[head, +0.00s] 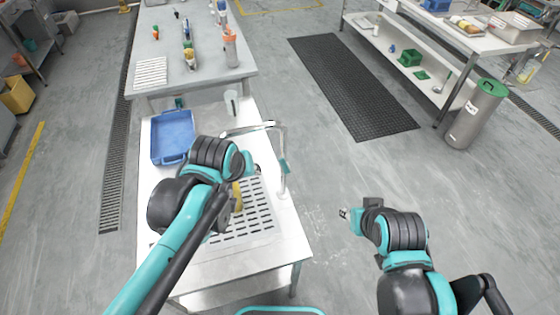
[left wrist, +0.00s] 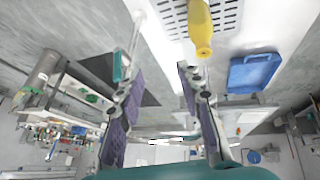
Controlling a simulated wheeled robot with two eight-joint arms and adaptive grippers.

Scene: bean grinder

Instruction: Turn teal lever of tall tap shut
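The tall tap (head: 284,185) is a pale pipe rising at the right side of the white table, its top bending left. Its teal lever (head: 284,166) sticks out from the upright. In the left wrist view, which looks upside down, the teal lever (left wrist: 121,66) lies just beyond the tip of the left-hand finger, with a gap I cannot judge. My left gripper (left wrist: 160,75) is open, with nothing between its purple-padded fingers. In the head view my left wrist mostly hides it. My right gripper (head: 345,213) is off to the right over the floor, empty; its finger opening is too small to read.
A blue tray (head: 172,136) lies at the table's back left, and a clear cup (head: 231,103) at the back.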

